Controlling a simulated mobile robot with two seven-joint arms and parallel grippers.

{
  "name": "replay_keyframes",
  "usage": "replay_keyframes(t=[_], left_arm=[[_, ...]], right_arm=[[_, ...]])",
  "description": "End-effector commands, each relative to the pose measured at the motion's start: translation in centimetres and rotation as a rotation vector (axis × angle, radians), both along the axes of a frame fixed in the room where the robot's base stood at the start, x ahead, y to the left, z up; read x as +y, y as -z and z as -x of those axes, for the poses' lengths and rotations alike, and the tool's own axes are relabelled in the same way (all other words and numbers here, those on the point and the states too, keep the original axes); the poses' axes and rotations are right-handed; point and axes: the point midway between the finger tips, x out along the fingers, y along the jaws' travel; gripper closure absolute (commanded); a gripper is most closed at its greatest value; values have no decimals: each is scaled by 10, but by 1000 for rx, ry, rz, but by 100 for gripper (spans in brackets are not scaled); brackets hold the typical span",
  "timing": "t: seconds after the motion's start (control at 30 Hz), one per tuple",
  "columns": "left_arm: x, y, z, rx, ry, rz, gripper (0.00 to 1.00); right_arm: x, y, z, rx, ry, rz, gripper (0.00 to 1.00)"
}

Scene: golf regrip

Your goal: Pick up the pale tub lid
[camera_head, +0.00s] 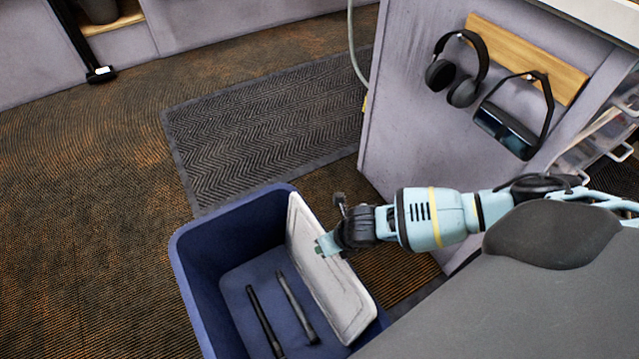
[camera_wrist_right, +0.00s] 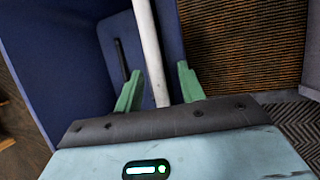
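The pale tub lid (camera_head: 338,290) is a white rectangular panel standing on edge, tilted, along the right side inside the blue tub (camera_head: 186,275). My right gripper (camera_head: 326,244) is at the lid's upper edge. In the right wrist view the lid (camera_wrist_right: 150,45) shows edge-on between the two green fingers of my right gripper (camera_wrist_right: 160,84). Gaps show on both sides of it, so the gripper is open around the edge. My left gripper is not in view.
Two dark rods (camera_head: 264,320) (camera_head: 297,306) lie on the tub floor. A grey mat (camera_head: 265,125) lies behind the tub. A grey cabinet (camera_head: 420,130) with headphones (camera_head: 459,65) and a visor (camera_head: 510,125) hung on it stands to the right. Carpet at left is clear.

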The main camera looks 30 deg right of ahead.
Motion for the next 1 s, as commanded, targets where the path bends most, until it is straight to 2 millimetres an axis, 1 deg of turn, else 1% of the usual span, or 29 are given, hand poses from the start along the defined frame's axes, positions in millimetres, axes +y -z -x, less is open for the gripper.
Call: replay_keyframes(t=[0.57, 0.67, 0.87, 0.9, 1.0], left_arm=[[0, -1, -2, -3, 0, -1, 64], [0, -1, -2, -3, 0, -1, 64], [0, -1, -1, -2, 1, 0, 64], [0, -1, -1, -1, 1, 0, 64], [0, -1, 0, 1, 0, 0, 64]], right_arm=[[0, 2, 0, -1, 0, -1, 61], [0, 2, 0, -1, 0, -1, 71], [0, 2, 0, 0, 0, -1, 98], [0, 2, 0, -1, 0, -1, 100], [0, 1, -1, -2, 0, -1, 100]])
